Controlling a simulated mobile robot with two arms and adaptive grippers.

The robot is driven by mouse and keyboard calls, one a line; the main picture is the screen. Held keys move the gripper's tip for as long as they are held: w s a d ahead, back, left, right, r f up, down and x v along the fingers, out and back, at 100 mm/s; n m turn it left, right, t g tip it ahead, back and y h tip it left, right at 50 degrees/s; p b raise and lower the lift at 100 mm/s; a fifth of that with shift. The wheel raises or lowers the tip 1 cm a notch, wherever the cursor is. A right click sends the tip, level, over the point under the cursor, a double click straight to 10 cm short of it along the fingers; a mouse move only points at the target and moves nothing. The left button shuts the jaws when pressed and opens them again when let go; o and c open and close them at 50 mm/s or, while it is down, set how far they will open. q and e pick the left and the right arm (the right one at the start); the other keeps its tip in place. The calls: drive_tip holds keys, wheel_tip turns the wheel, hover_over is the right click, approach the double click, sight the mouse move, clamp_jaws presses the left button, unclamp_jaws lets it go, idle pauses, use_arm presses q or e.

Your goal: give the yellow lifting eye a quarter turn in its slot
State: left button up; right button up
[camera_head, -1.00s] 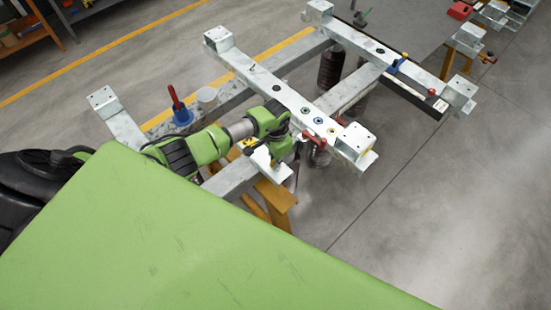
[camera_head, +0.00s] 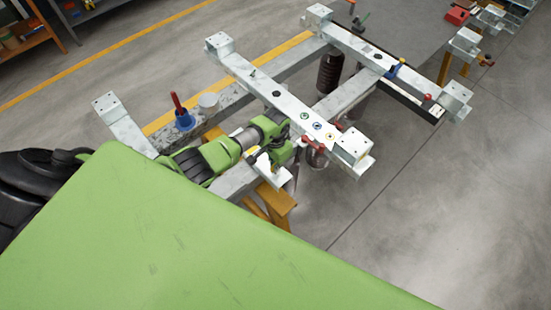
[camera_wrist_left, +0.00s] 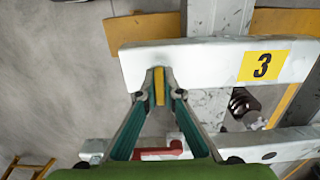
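The yellow lifting eye (camera_wrist_left: 159,86) shows edge-on in the left wrist view as a narrow upright yellow bar at the edge of a white plate (camera_wrist_left: 200,62) marked with a yellow 3 label. The slot is hidden behind the eye and fingertips. In the head view my left gripper (camera_head: 263,163) is low at the near side of the grey metal frame (camera_head: 268,88); the eye is too small to make out there. My right gripper is out of view.
Orange trestle parts (camera_head: 275,203) are below. Open floor lies to the right.

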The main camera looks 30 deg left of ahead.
use_arm(q)
drive_tip(key=o, duration=0.4)
drive_tip(key=shift+d+r, duration=0.1)
drive_tip(key=shift+r, duration=0.4)
wheel_tip(320, 180, up, 11)
